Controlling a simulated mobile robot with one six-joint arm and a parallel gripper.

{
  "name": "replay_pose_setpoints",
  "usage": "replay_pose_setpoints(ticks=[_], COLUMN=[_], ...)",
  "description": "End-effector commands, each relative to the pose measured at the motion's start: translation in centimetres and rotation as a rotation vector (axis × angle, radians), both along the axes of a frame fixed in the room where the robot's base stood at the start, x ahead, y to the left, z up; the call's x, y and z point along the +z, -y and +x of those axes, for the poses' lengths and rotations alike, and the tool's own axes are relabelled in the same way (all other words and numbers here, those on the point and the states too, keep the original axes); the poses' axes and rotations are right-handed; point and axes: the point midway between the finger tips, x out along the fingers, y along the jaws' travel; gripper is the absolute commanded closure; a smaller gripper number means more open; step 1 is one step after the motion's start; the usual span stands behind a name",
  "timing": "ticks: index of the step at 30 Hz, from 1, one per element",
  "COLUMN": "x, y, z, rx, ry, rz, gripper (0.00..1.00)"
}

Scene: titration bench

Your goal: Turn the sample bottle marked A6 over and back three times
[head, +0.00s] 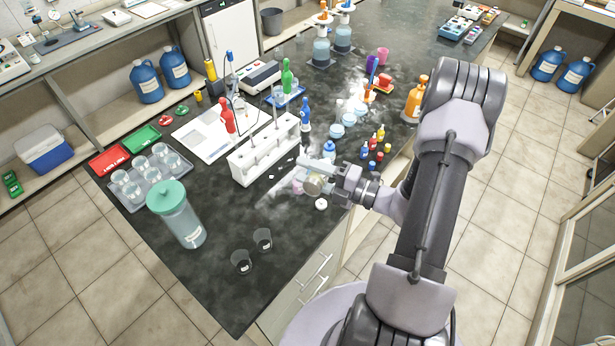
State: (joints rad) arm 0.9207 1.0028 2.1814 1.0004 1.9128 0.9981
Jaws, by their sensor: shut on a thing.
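My gripper (322,178) reaches in from the right over the dark bench top, near its front edge. It is shut on a small pale bottle (313,186). The bottle looks tipped on its side, with a round brownish end turned toward the camera. Its marking cannot be read at this size, so I cannot tell whether it is A6. The fingers hide part of it. A pinkish patch shows just left of it; I cannot tell what it is.
A small white round thing (321,204) lies just below my gripper. A white rack (262,152) stands to the left, small dropper bottles (372,155) to the right.

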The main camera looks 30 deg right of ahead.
Motion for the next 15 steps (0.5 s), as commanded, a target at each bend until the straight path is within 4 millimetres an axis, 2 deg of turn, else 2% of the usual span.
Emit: replay_pose_setpoints(ticks=[1, 4, 15], x=[-1.20, -1.67, -1.21], y=[0.01, 0.00, -0.16], z=[0.00, 0.00, -0.11], rx=[0.000, 0.000, -0.001], ry=[0.057, 0.210, 0.777], rz=[-0.083, -0.302, -1.126], gripper=[0.92, 0.92, 0.93])
